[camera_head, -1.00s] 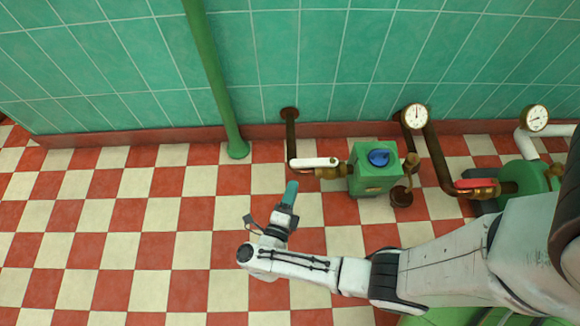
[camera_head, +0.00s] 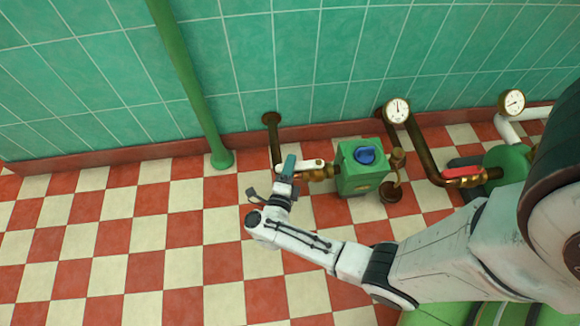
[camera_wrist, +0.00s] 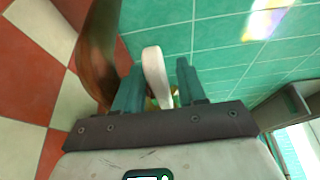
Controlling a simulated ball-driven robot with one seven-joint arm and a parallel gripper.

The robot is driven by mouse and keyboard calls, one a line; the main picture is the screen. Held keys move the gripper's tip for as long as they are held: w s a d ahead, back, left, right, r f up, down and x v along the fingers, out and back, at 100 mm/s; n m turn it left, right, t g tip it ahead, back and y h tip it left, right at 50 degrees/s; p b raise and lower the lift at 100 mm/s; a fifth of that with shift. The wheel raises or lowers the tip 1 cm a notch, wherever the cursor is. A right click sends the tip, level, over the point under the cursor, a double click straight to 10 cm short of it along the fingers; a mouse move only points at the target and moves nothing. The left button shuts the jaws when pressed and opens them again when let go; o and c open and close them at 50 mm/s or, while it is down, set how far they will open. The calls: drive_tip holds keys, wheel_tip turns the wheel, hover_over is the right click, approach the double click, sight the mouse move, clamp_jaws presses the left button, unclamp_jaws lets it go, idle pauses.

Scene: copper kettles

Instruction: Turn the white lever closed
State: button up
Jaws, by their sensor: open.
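The white lever (camera_head: 311,165) sits on a brass valve (camera_head: 325,172) at the left of the green box, lying roughly level in the head view. My gripper (camera_head: 289,160) is at the lever's left end and hides part of it. In the wrist view the white lever (camera_wrist: 154,68) stands between the two teal fingers of my gripper (camera_wrist: 159,64). The fingers are open, with a gap visible on both sides of the lever. The valve body is mostly hidden behind the lever and fingers there.
A brown pipe (camera_head: 273,143) rises just beyond my gripper and shows large at left in the wrist view (camera_wrist: 95,55). A green box with a blue knob (camera_head: 365,156) stands to the right. A red lever (camera_head: 462,172) is farther right. The checkered floor at left is clear.

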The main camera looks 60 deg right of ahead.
clamp_jaws()
idle(0.3)
idle(0.3)
